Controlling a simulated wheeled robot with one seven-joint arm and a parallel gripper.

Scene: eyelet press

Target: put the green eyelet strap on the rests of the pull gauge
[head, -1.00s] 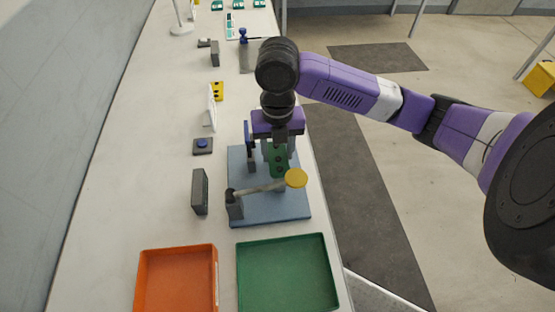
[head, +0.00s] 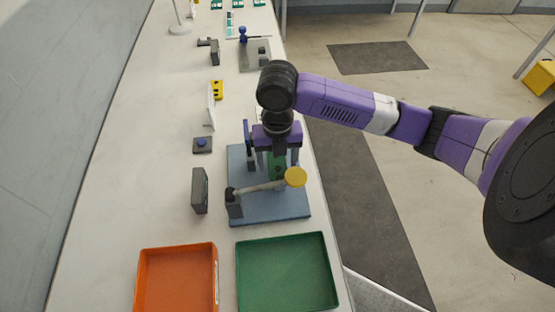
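The green eyelet strap (head: 277,168) shows as a narrow green piece with dark spots over the blue baseplate (head: 282,210). Its far end is hidden by my gripper (head: 280,153). My gripper points down over the far half of this plate, right at the strap's far end. Its fingers are small and partly hidden, so I cannot tell whether they grip the strap. Grey uprights stand close on either side of the strap. A lever with a yellow round end (head: 296,177) crosses just in front of the strap. I cannot tell which fixture is the pull gauge.
An orange tray (head: 142,282) and a green tray (head: 330,268) stand at the near end of the table. A dark upright box (head: 199,190) and a blue button (head: 202,142) are left of the blue plate. A grey fixture (head: 247,64) stands farther back.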

